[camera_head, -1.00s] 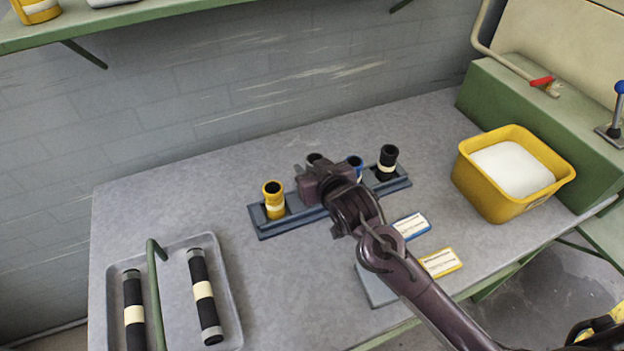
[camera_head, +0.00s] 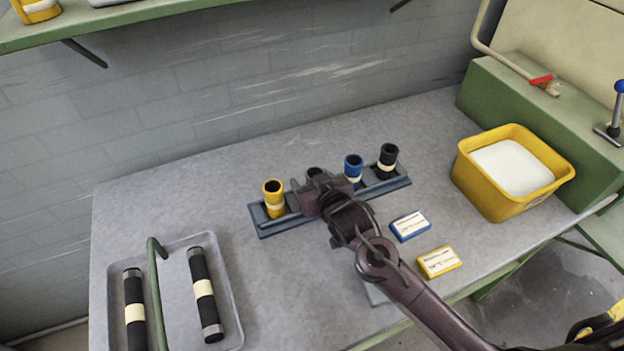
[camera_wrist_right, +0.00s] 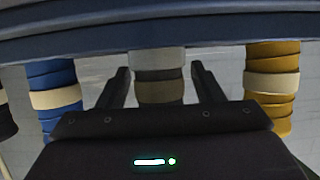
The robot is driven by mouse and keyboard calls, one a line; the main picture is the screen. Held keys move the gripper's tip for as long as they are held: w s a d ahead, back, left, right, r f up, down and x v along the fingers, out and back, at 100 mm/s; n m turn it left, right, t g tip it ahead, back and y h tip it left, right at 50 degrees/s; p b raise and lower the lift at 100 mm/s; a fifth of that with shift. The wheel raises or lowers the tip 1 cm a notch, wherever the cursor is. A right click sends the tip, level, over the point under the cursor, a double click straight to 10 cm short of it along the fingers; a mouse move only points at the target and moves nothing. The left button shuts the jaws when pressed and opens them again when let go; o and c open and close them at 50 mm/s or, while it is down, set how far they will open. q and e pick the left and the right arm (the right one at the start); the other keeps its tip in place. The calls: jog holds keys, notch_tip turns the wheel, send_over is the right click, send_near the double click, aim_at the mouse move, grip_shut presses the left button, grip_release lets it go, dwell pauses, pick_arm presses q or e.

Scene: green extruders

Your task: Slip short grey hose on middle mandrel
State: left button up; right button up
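The short grey hose (camera_wrist_right: 158,62) with a dull band stands upright in the blue rack (camera_wrist_right: 220,25). In the head view only its dark top end (camera_head: 314,172) shows behind my right gripper (camera_head: 315,186). In the right wrist view my right gripper (camera_wrist_right: 161,85) is open, one finger on each side of the grey hose, with a narrow gap on both sides. I cannot pick out the middle mandrel in either view. My left gripper is not in view.
The rack also holds yellow (camera_head: 273,197), blue (camera_head: 353,167) and black hoses (camera_head: 387,160) close by. A grey tray (camera_head: 232,290) with two long black hoses lies at left. A yellow bin (camera_head: 480,190) stands at right. Blue and yellow labels lie in front.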

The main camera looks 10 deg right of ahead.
jog(key=shift+r, duration=0.25)
jog(key=b+v, duration=0.1)
jog(key=v, duration=1.1)
jog(key=shift+r, duration=0.1)
